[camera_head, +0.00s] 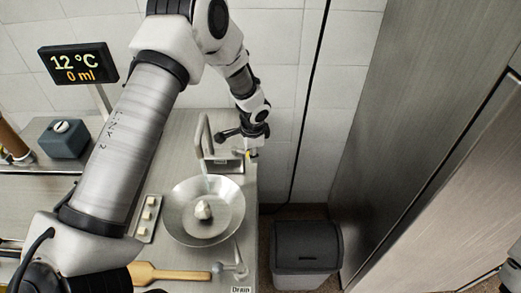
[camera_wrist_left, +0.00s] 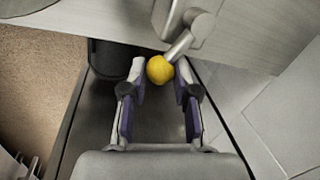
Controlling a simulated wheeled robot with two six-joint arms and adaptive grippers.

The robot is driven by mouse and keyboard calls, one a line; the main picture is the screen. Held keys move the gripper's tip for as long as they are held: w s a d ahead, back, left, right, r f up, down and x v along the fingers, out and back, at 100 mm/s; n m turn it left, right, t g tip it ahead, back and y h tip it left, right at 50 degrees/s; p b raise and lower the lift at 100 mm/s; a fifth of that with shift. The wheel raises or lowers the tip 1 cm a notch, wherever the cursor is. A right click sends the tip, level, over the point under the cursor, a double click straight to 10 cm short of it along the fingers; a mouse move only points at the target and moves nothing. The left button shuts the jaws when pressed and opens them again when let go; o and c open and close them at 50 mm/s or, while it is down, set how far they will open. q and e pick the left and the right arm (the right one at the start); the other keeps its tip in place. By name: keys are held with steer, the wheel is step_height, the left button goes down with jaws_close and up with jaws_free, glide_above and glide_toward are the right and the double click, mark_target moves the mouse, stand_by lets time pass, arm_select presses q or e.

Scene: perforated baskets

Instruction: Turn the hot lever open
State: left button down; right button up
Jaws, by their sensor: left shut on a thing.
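A lever with a yellow ball knob (camera_wrist_left: 160,69) shows in the left wrist view, its metal stem running up to the right. I see no hot mark on it. The knob sits between the fingertips of my left gripper (camera_wrist_left: 160,80), which is shut on it. In the head view, my left gripper (camera_head: 251,150) is beside the tap (camera_head: 203,135), with a bit of yellow at its tip. A dark-ended lever (camera_head: 228,133) is left of the gripper. A small grey part at the right edge may be my right gripper (camera_head: 511,263); its jaws are unclear.
A round metal basin (camera_head: 178,214) lies in front of the tap, with a pale lump (camera_head: 204,210) inside. A display (camera_head: 78,64) reads 12 °C and 0 ml. A drain lever (camera_head: 239,270) and wooden utensil (camera_head: 170,273) are in front. A bin (camera_head: 307,247) stands right of the counter.

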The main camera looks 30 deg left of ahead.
arm_select(q)
steer(key=shift+s+a+r+m+t+h+p, duration=0.1)
steer(key=shift+s+a+m+h+p, duration=0.3)
steer(key=shift+m, duration=0.75)
steer(key=shift+s+d+r+m+t+p, duration=0.1)
steer(key=shift+s+d+m+p, duration=0.1)
steer(key=shift+s+m, duration=0.65)
steer(key=shift+s+a+r+m+t+h+p, duration=0.1)
steer(key=shift+s+a+m+h+p, duration=0.15)
steer(key=shift+m, duration=1.15)
steer(key=c, duration=0.9)
jaws_free()
steer(key=shift+c, duration=0.2)
steer(key=shift+o, duration=0.4)
steer(key=shift+s+a+f, duration=0.1)
steer(key=shift+a+f, duration=0.15)
steer(key=shift+a, duration=0.05)
steer(key=shift+d, duration=0.25)
